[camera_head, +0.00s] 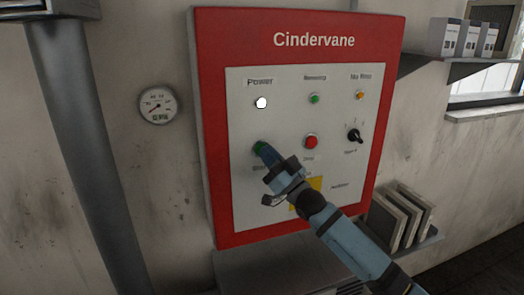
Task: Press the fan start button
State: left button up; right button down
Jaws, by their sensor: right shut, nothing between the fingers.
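A red control panel (300,239) marked "Cindervane" hangs on the wall, with a pale plate on its front. A green button (259,148) sits at the left of the plate's middle row; the label below it is mostly covered and cannot be read in full. My right gripper (265,152) is shut and empty, its tip at the green button, partly overlapping it. Whether it touches the button or pushes it in cannot be told. A red button (311,141) sits to the right of the gripper. My left gripper is not in view.
A white power lamp (261,103), a green lamp (314,98) and an orange lamp (360,95) are in the top row. A black rotary knob (355,135) is at right. A gauge (158,104) and a grey pipe (78,130) are left. Shelves with boxes (465,40) stand right.

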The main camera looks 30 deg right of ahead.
jog(key=shift+w+d, duration=0.1)
jog(key=shift+w, duration=0.3)
jog(key=shift+s, duration=0.1)
dwell(0.5)
jog(key=shift+s+a, duration=0.2)
jog(key=shift+s, duration=0.55)
jog(key=s+p, duration=0.1)
jog(key=s, duration=0.1)
jog(key=s+a, duration=0.1)
jog(key=s, duration=0.2)
jog(key=shift+a+p, duration=0.1)
jog(key=shift+p, duration=0.3)
jog(key=shift+w, duration=0.1)
dwell(0.3)
